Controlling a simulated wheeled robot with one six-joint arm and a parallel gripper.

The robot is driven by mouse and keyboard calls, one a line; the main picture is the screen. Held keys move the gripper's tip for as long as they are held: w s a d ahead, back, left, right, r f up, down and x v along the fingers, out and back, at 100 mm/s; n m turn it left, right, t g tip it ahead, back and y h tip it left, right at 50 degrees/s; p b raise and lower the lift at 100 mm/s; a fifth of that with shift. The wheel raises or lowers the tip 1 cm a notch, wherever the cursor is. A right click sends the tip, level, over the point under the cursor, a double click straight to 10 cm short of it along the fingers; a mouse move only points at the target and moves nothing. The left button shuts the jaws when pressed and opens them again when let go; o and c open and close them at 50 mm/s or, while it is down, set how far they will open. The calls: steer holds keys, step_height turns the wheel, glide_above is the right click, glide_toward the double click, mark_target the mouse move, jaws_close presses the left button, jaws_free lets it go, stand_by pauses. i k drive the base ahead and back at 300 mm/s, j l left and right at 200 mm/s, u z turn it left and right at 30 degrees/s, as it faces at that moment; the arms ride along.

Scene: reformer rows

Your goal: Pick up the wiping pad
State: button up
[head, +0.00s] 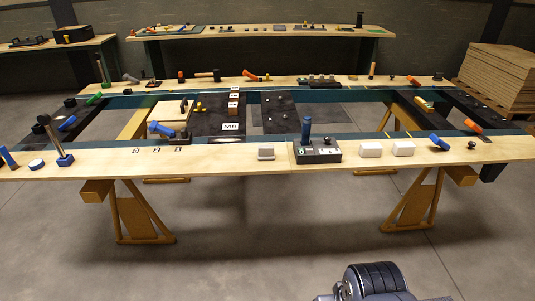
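I cannot tell for certain which thing is the wiping pad. Two small white blocks, a left one (370,150) and a right one (403,149), lie side by side on the near wooden beam, right of centre. A small grey flat piece (266,153) lies further left on the same beam. All are small in the head view, and nothing holds them. My gripper's fingers do not show; only a dark rounded part of my arm is visible at the bottom edge, well in front of the beam.
A black box with a blue lever (307,125) stands left of the white blocks. A blue-handled tool (439,141) lies to their right. The near beam (220,158) rests on yellow trestles (412,205). The grey floor (270,240) before it is clear. Stacked boards (498,75) stand at the back right.

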mark_target(265, 152)
steer(key=i+j, duration=0.4)
steer(key=i, duration=0.2)
steer(key=i+j, duration=0.4)
steer(key=i, duration=0.2)
steer(key=i+j, duration=0.4)
steer(key=i, duration=0.2)
steer(key=l+z, duration=0.05)
